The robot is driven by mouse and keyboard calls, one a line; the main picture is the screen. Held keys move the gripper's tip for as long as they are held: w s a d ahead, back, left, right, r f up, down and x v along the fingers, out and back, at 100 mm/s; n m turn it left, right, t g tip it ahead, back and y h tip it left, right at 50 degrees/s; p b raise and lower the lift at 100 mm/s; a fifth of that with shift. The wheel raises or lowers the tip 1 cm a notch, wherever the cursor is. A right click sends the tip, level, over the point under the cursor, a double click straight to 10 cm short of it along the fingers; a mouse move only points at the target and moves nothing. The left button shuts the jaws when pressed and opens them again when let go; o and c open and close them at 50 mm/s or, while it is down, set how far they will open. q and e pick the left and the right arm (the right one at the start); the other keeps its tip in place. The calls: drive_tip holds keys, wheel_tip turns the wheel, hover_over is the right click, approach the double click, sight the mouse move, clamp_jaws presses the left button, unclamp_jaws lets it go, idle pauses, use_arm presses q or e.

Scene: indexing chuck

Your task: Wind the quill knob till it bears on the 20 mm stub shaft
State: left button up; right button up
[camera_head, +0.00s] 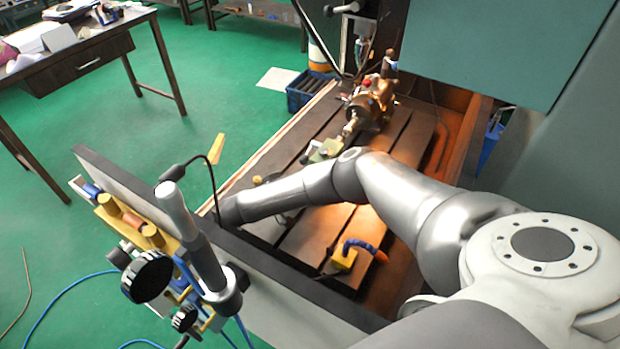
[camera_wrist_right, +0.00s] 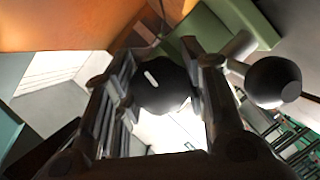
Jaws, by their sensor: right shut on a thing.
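In the right wrist view, the quill knob (camera_wrist_right: 163,88), black and round with a white mark, sits between the two fingers of my right gripper (camera_wrist_right: 160,80). The gripper is shut on it. In the head view, my arm covers the knob and I cannot make out the right gripper. The green tailstock (camera_head: 324,150) shows just beyond my arm on the machine table. The stub shaft (camera_head: 350,127) seems to be the pale metal piece between it and the indexing chuck (camera_head: 370,104). I cannot tell whether quill and shaft touch. My left gripper is not in view.
A black ball handle (camera_wrist_right: 274,82) stands close right of the gripper in the wrist view. The slotted machine table (camera_head: 320,232) carries a yellow block with a blue hose (camera_head: 345,256). A tool rack (camera_head: 125,215) hangs at the front left. A blue crate (camera_head: 308,90) stands behind.

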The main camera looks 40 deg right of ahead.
drive_tip(key=shift+r+m+t+y+p, duration=0.1)
drive_tip(key=shift+m+t+y+p, duration=0.4)
drive_tip(key=shift+m+p, duration=0.5)
drive_tip(key=shift+m+t+y+p, duration=0.45)
drive_tip(key=shift+m+t, duration=0.25)
drive_tip(key=shift+m, duration=0.7)
drive_tip(key=o, duration=0.7)
drive_tip(key=shift+o, duration=0.2)
